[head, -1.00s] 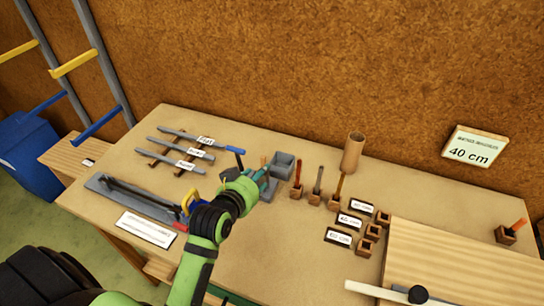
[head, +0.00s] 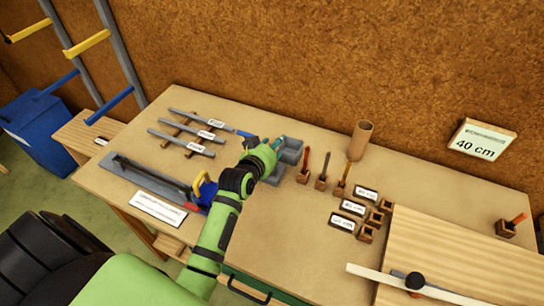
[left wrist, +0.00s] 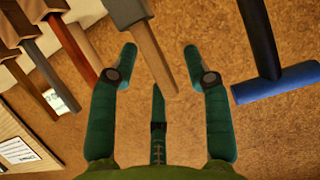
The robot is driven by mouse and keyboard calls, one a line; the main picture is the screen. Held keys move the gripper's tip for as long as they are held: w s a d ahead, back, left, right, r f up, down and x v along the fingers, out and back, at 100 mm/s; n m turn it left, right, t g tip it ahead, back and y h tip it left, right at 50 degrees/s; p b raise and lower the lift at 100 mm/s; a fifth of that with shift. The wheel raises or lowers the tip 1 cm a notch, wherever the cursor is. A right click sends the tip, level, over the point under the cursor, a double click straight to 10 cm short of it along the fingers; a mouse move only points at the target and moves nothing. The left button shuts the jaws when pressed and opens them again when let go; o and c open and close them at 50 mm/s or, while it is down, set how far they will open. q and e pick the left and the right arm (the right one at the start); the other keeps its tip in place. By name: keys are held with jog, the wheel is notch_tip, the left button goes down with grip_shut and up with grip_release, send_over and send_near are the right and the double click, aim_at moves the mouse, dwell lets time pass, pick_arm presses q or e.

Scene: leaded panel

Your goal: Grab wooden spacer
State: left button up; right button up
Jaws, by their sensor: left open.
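A pale wooden stick (left wrist: 153,55) reaches between the fingertips from a grey block-like part at the top edge. This stick may be the wooden spacer, but I cannot tell for sure. I cannot tell whether the fingers touch it; a gap shows on both sides. In the head view the hand hides the stick. My right gripper is not in view.
Several tools stand in small wooden blocks (head: 303,177) right of the bin. A blue T-shaped tool (left wrist: 275,82) is close to the right finger in the wrist view. Grey bars (head: 185,135) lie at the left. A wooden board (head: 450,250) covers the right front.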

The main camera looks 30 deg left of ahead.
pick_arm(q)
jog(key=shift+w, duration=0.1)
jog(key=c, duration=0.9)
